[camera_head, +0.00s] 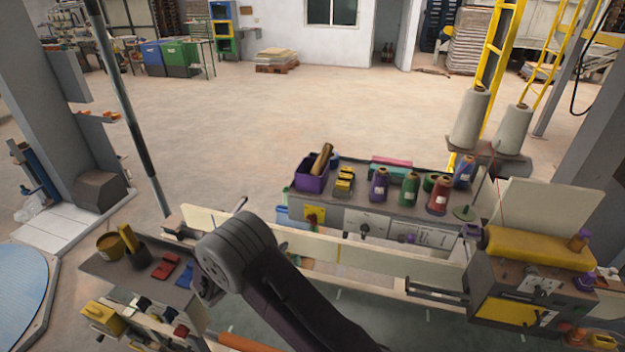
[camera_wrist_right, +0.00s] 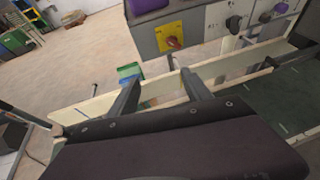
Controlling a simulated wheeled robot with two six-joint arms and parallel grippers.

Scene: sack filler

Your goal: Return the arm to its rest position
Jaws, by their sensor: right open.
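My right arm (camera_head: 300,305) reaches in from the bottom of the head view, its thick rounded joint in front of the pale rails of the machine. My right gripper is hidden in the head view. In the right wrist view, my right gripper (camera_wrist_right: 161,78) is open, with its two dark fingers apart and nothing visible between them. The fingers point toward a pale rail (camera_wrist_right: 232,75) and a grey box front with a yellow switch plate (camera_wrist_right: 173,38). Whether they touch the rail cannot be told. My left gripper is in neither view.
A grey bench (camera_head: 335,208) carries several thread spools and a purple bin (camera_head: 311,175). A small shelf (camera_head: 140,278) with tools stands at left. A machine head with a yellow roll (camera_head: 535,249) is at right. A dark post (camera_head: 130,105) rises at left. Open floor lies behind.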

